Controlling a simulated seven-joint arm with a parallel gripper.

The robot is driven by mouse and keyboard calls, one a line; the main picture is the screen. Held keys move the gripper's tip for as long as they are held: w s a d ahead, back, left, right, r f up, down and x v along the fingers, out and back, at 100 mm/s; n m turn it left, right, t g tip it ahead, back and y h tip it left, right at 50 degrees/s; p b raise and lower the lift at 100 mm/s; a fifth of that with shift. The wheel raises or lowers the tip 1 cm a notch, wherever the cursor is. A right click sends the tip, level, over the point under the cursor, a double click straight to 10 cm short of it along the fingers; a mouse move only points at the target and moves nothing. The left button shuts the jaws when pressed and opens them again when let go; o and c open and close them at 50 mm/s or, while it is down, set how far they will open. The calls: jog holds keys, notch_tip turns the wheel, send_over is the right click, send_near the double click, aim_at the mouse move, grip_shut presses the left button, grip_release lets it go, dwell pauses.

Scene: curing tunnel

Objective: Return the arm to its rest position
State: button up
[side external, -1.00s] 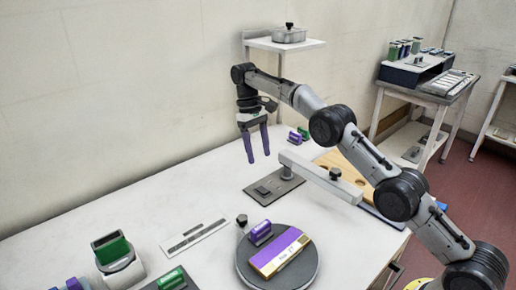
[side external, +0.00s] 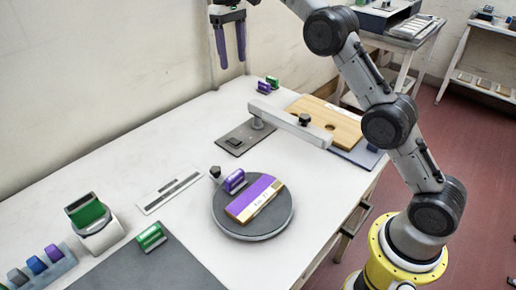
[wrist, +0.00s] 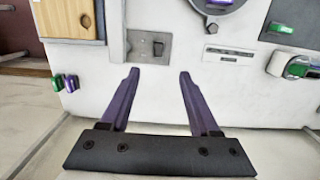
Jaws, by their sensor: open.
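My gripper (side external: 231,60) hangs in the air above the back of the white table, near the wall, in the side view. Its two purple fingers point down and stand apart with nothing between them. In the wrist view my gripper (wrist: 158,85) also shows open and empty, with the table surface beyond the fingertips. My arm reaches up from its yellow base at the right, and its upper bend is cut off by the top of the side view.
On the table (side external: 110,172) stand a round turntable (side external: 250,235) with a purple-and-tan block (side external: 257,198), a grey bar fixture (side external: 290,125), a wooden board (side external: 335,122) and several stamps at the left. Small purple and green pieces (side external: 268,84) lie near the back edge.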

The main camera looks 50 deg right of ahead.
jog(key=s+r+t, duration=0.2)
jog(key=s+r, duration=0.4)
jog(key=s, duration=0.5)
jog(key=s+r+t, duration=0.1)
jog(key=s+r, duration=0.5)
jog(key=s, duration=0.4)
jog(key=s+f+t, duration=0.3)
jog(key=s+f, duration=1.3)
jog(key=f, duration=0.2)
jog(key=shift+a, duration=0.2)
